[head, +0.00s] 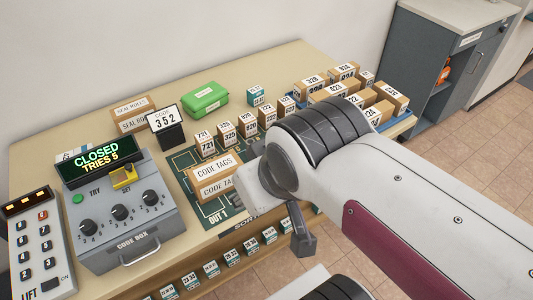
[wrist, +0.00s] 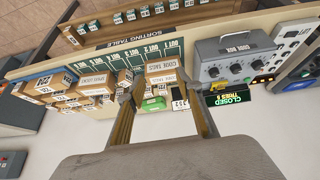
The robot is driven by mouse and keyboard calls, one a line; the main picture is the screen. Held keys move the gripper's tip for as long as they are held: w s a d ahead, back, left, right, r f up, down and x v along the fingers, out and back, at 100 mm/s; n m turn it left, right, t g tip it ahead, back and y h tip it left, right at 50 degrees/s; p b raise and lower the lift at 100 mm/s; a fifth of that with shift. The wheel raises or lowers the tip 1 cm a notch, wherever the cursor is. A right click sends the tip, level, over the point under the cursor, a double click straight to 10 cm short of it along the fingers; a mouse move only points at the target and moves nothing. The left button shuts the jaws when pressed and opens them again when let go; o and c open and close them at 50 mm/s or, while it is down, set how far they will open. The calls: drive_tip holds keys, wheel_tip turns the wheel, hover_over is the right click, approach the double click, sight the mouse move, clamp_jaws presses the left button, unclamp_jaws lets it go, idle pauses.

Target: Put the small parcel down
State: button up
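My gripper (wrist: 160,92) shows in the wrist view with its two fingers wide apart and no parcel visible between them. In the head view only one dark finger of my gripper (head: 302,238) shows clearly, over the front edge of the table; the rest is hidden by my arm. Several small brown numbered parcels (head: 226,133) stand in a row on the sorting table (head: 90,118), behind and left of my wrist. I cannot tell which one is the task's small parcel.
A code tags box (head: 214,178) stands beside my wrist on the green mat (head: 186,160). The code box (head: 130,225) reads "CLOSED, TRIES 5". A sign (head: 167,121) shows 352. A green case (head: 204,98) stands behind. More parcels (head: 394,98) crowd the right end.

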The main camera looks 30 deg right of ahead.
drive_tip(key=w+d+f+n+t+h, duration=0.1)
drive_tip(key=w+d+h, duration=0.1)
drive_tip(key=w+d, duration=0.7)
drive_tip(key=w+d+f+n+t+h, duration=0.1)
drive_tip(key=w+d+f+n+h, duration=0.1)
drive_tip(key=w+d, duration=0.65)
drive_tip(key=f+n+y, duration=0.1)
drive_tip(key=f+y, duration=0.1)
drive_tip(key=f, duration=0.2)
drive_tip(key=d+f+n+y, duration=0.1)
drive_tip(key=f+n+y, duration=0.1)
drive_tip(key=f, duration=0.3)
drive_tip(key=d+f+n+t+y, duration=0.1)
drive_tip(key=f+n+y, duration=0.1)
drive_tip(key=f, duration=0.3)
drive_tip(key=shift+s+d+f, duration=0.1)
drive_tip(key=shift+s+d, duration=0.05)
drive_tip(key=shift+d, duration=0.1)
drive_tip(key=shift+s+a+f+m+y, duration=0.2)
drive_tip(key=shift+f+m+y, duration=0.15)
drive_tip(key=shift+y, duration=0.25)
drive_tip(key=shift+d+r+m+t+y, duration=0.1)
drive_tip(key=shift+d+m+t+y, duration=0.15)
drive_tip(key=shift+m+t+y, duration=0.5)
drive_tip(key=shift+s+d+r+m+t+y, duration=0.3)
drive_tip(key=shift+d+r+m+t+y, duration=0.25)
drive_tip(key=shift+t, duration=0.6)
